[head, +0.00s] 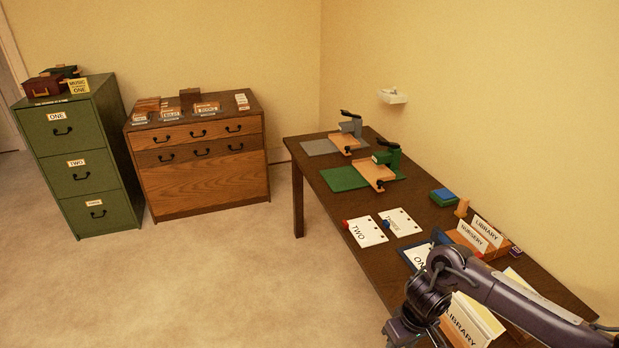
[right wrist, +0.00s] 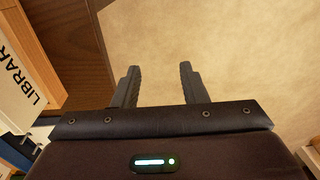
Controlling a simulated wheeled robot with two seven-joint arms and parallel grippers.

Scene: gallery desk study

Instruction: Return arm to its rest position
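My right arm (head: 500,292) comes in from the lower right in the head view and reaches over the near end of the dark wooden desk (head: 345,185). Its wrist hangs by the desk's left edge, and its gripper is mostly cut off by the bottom of that view. In the right wrist view, my right gripper (right wrist: 159,72) has its two fingers apart with nothing between them. Beige floor (right wrist: 230,45) shows beyond the fingertips, and the desk edge is to their left. My left arm and gripper are not in view.
A LIBRARY box (head: 470,322) sits beside my right arm on the desk. Cards (head: 366,232), sign holders (head: 487,234) and two punch-like devices (head: 388,160) stand farther along. A green cabinet (head: 80,160) and a wooden chest (head: 205,185) stand at the back left. Floor left of the desk is clear.

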